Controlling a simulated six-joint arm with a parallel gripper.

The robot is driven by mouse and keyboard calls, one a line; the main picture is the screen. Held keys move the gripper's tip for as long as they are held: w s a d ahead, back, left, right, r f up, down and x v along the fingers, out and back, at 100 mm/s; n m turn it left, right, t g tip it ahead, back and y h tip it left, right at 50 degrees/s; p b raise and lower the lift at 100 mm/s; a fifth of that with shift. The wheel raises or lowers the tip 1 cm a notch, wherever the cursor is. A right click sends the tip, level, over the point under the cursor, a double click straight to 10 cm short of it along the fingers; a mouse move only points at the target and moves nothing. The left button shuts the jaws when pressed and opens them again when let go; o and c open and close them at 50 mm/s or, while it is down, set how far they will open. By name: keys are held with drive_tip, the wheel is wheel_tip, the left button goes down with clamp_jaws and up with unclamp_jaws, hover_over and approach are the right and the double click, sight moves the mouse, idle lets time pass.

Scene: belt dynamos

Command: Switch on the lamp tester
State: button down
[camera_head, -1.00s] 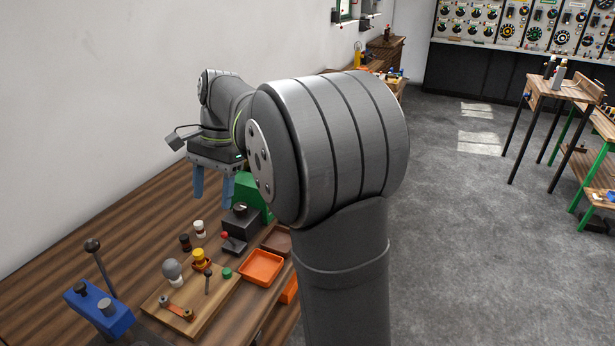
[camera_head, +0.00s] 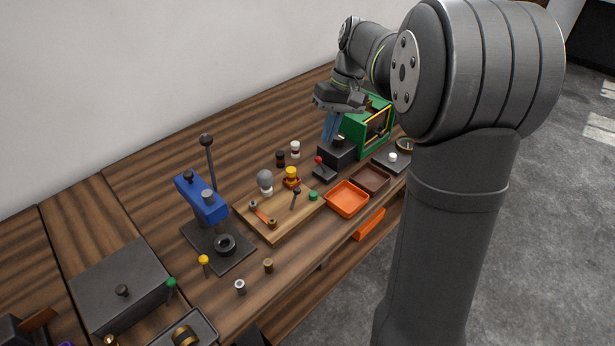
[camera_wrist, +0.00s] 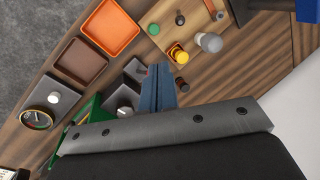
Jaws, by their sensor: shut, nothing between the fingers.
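No label marks the lamp tester, so I cannot tell which unit it is. A black box with a knob on top (camera_head: 337,153) stands before a green cased unit with a yellow-framed front (camera_head: 372,125). Beside the box is a red-tipped lever on a dark base (camera_head: 324,172). My gripper (camera_head: 329,132) has blue fingers and is above and behind the black box in the head view. In the wrist view my gripper (camera_wrist: 158,82) has its fingers together and empty, next to the lever and the knob box (camera_wrist: 128,98). I cannot tell whether they touch anything.
A wooden board (camera_head: 275,232) with a grey bulb (camera_head: 265,180) and a yellow-topped part (camera_head: 291,176) lies nearby. Orange (camera_head: 347,200) and brown (camera_head: 371,178) trays line the front edge. A gauge unit (camera_wrist: 37,118) sits beyond. A blue press (camera_head: 202,198) stands left.

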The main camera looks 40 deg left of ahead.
drive_tip(key=shift+w+d+f+n, duration=0.1)
drive_tip(key=shift+w+f+n, duration=0.2)
drive_tip(key=shift+n, duration=0.55)
drive_tip(key=shift+w+d+f+n, duration=0.1)
drive_tip(key=shift+f+n, duration=0.25)
drive_tip(key=shift+n, duration=0.5)
approach(295, 199)
drive_tip(key=w+f, duration=0.1)
drive_tip(key=f, duration=0.2)
drive_tip(key=w+f, duration=0.1)
drive_tip(key=shift+w+a+f, duration=0.1)
drive_tip(key=shift+w+f, duration=0.1)
drive_tip(key=shift+w, duration=0.1)
drive_tip(key=shift+s+a+f, duration=0.15)
drive_tip(key=shift+s, duration=0.55)
drive_tip(key=shift+s, duration=0.1)
drive_tip(key=shift+s+t, duration=0.15)
drive_tip(key=shift+t, duration=0.25)
